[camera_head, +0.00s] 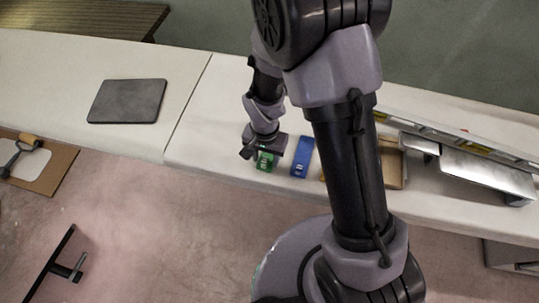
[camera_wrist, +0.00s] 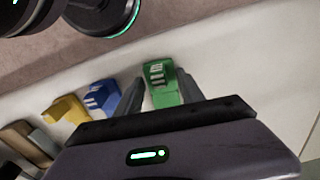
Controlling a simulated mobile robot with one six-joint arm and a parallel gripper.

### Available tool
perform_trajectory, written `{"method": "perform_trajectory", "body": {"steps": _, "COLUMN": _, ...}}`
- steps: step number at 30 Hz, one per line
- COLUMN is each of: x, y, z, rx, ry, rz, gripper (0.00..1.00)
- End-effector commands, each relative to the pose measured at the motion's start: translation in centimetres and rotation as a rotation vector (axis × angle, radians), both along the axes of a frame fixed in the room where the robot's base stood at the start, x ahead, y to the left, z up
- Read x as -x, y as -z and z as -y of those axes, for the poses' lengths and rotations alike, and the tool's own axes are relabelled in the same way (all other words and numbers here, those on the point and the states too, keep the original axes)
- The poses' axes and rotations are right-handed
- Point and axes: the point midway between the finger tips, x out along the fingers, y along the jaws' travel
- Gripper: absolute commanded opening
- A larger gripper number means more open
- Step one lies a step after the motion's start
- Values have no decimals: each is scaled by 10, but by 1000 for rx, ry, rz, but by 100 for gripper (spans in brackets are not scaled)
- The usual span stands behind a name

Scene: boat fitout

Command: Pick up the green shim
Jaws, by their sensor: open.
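The green shim (camera_head: 265,162) lies on the white bench top near its front edge, below my gripper in the head view. In the wrist view the green shim (camera_wrist: 161,84) sits between my gripper's two dark fingers. My gripper (camera_wrist: 160,90) is open, with one finger on each side of the shim. I cannot tell whether either finger touches it. In the head view my gripper (camera_head: 262,155) partly covers the shim's far end.
A blue shim (camera_head: 302,157) lies just right of the green one. A yellow shim (camera_wrist: 65,108) lies beyond the blue one in the wrist view. A dark grey plate (camera_head: 127,101) lies on the left bench section. A cardboard-coloured box (camera_head: 393,165) and metal parts (camera_head: 470,168) are at right.

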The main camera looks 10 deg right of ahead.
Motion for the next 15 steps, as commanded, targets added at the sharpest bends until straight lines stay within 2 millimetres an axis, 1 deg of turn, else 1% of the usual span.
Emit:
{"method": "perform_trajectory", "body": {"steps": 1, "x": 0, "y": 6, "z": 0, "rx": 0, "ry": 0, "rz": 1, "gripper": 45}}
{"method": "perform_trajectory", "body": {"steps": 5, "x": -1, "y": 3, "z": 0, "rx": -1, "ry": 0, "rz": 3, "gripper": 45}}
{"method": "perform_trajectory", "body": {"steps": 6, "x": -1, "y": 2, "z": 0, "rx": -1, "ry": 0, "rz": 3, "gripper": 44}}
{"method": "perform_trajectory", "body": {"steps": 8, "x": -1, "y": 2, "z": 0, "rx": -1, "ry": 0, "rz": 3, "gripper": 32}}
{"method": "perform_trajectory", "body": {"steps": 12, "x": -1, "y": 2, "z": 0, "rx": 0, "ry": 0, "rz": 1, "gripper": 4}}
{"method": "perform_trajectory", "body": {"steps": 13, "x": -1, "y": 2, "z": 0, "rx": 0, "ry": 0, "rz": 1, "gripper": 0}}
{"method": "perform_trajectory", "body": {"steps": 15, "x": -1, "y": 2, "z": 0, "rx": 0, "ry": 0, "rz": 1, "gripper": 0}}
